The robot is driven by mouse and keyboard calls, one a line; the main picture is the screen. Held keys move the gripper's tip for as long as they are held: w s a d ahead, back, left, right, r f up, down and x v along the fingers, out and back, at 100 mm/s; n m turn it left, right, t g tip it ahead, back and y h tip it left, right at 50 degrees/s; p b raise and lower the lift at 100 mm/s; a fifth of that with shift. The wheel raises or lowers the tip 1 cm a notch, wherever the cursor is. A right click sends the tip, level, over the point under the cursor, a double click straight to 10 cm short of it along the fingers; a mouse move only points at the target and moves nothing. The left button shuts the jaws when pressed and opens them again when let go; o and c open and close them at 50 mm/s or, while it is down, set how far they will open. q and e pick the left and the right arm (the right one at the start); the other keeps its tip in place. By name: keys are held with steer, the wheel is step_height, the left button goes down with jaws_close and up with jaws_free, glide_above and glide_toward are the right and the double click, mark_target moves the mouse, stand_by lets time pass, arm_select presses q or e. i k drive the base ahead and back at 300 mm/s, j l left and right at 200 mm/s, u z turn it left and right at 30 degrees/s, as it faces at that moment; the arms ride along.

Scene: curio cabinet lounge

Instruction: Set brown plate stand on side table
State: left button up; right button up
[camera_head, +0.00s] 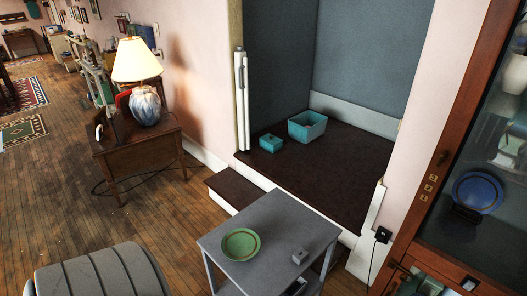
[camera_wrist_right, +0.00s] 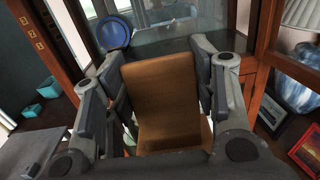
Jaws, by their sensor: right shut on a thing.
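My right gripper (camera_wrist_right: 160,84) shows in the right wrist view, with its fingers shut on the two sides of the brown plate stand (camera_wrist_right: 158,106). The stand is a flat brown back panel with a lower ledge partly hidden by the gripper. The stand and right gripper are not in the head view. A small grey side table (camera_head: 262,222) stands at the lower middle of the head view, with a green plate (camera_head: 241,244) and a small grey block (camera_head: 299,256) on its top. My left gripper is not in view.
A wooden cabinet (camera_head: 428,180) stands at right, with a blue plate (camera_head: 477,192) behind its glass. A dark raised floor (camera_head: 322,180) holds a teal bin (camera_head: 307,126) and teal box (camera_head: 270,142). A wooden table (camera_head: 137,161) bears a lamp (camera_head: 138,62). The grey table's back half is clear.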

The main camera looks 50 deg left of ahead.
mark_target(276, 212)
steer(key=k+j+u, duration=0.1)
steer(key=u, duration=1)
steer(key=i+j, duration=0.45)
steer(key=j, duration=0.15)
steer(key=i+j+u, duration=0.1)
steer(key=i+j, duration=0.4)
